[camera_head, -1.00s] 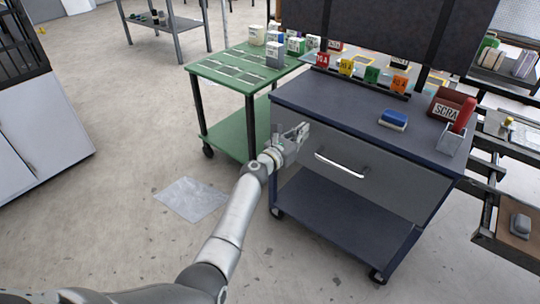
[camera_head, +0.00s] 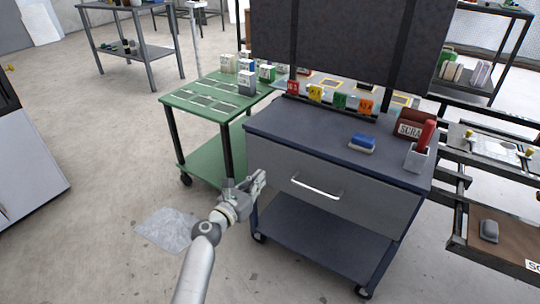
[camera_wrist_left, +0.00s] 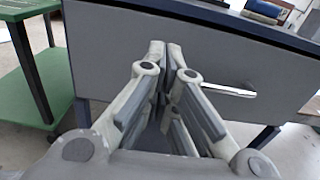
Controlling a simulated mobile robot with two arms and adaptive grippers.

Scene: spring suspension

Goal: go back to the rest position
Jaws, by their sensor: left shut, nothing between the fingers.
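My left gripper (camera_head: 258,182) is in front of the left end of the dark workbench's grey drawer (camera_head: 330,188). Its fingers are together with nothing between them, as the left wrist view shows (camera_wrist_left: 166,48). The drawer is closed, and its white handle (camera_head: 317,187) lies to the right of the gripper, apart from it. The handle also shows in the wrist view (camera_wrist_left: 228,90). My right gripper is not in view.
A green cart (camera_head: 178,98) with several small boxes stands left of the workbench. A blue block (camera_head: 362,143), a red-brown bin (camera_head: 413,123) and a holder (camera_head: 417,158) are on the bench top (camera_head: 290,125). A brown tray (camera_head: 500,240) is at right.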

